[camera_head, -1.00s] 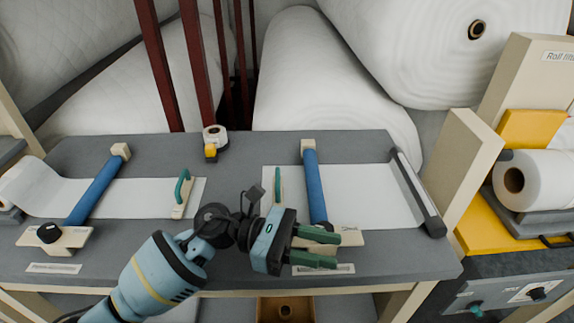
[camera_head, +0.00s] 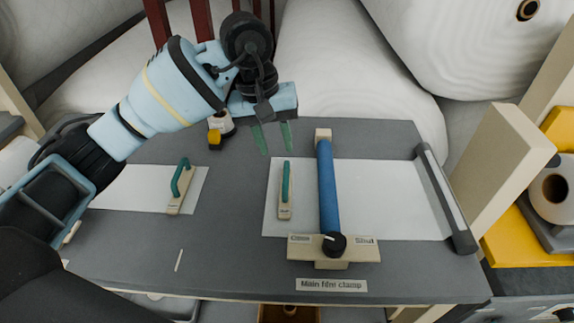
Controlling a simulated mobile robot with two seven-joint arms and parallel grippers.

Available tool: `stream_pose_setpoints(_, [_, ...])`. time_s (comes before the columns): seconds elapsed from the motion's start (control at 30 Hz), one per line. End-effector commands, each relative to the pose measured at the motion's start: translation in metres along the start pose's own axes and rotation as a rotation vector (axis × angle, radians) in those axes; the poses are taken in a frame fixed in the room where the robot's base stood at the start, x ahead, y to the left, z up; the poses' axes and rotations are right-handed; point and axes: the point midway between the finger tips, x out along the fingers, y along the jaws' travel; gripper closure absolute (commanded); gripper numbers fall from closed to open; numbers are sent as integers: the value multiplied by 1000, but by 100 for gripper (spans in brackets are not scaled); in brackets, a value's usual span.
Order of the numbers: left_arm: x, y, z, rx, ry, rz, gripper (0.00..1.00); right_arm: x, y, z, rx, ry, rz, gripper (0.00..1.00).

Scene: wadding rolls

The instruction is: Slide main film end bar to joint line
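The main film end bar (camera_head: 285,205) is a slim beige bar with a green handle. It lies across the left end of the white main film (camera_head: 385,200), on the grey table. My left gripper (camera_head: 273,138) is beyond the bar, towards the table's back edge. Its two green fingers are apart with nothing between them, and it does not touch the bar. A second beige bar with a green handle (camera_head: 180,187) lies on the left film (camera_head: 135,187). Bare table separates the two film ends. A short white mark (camera_head: 179,260) shows nearer the front; I cannot tell whether it belongs to the joint line.
A blue roller (camera_head: 328,190) lies over the main film, with a black knob (camera_head: 335,244) between labels at its front. A dark bar (camera_head: 446,200) lies at the film's right end. A tape roll (camera_head: 219,128) stands at the back.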

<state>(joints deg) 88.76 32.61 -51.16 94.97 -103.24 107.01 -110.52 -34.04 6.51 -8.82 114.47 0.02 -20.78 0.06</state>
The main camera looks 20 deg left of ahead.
Motion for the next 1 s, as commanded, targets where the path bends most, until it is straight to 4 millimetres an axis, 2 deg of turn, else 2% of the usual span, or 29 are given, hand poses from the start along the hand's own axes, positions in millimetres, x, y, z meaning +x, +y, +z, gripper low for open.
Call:
stream_pose_setpoints(0.17, [8,0,1,-2,-4,2,66,-1,-1,0,2,0,0,42])
stream_pose_setpoints(0.6, [67,1,1,-3,-5,5,66,-6,-2,5,6,-13,0,42])
stream_pose_setpoints(0.8, [78,2,1,-2,-3,6,66,-6,-2,4,6,-11,0,42])
stream_pose_setpoints(1.0, [79,1,1,-2,-3,6,66,-5,-1,1,5,-5,1,42])
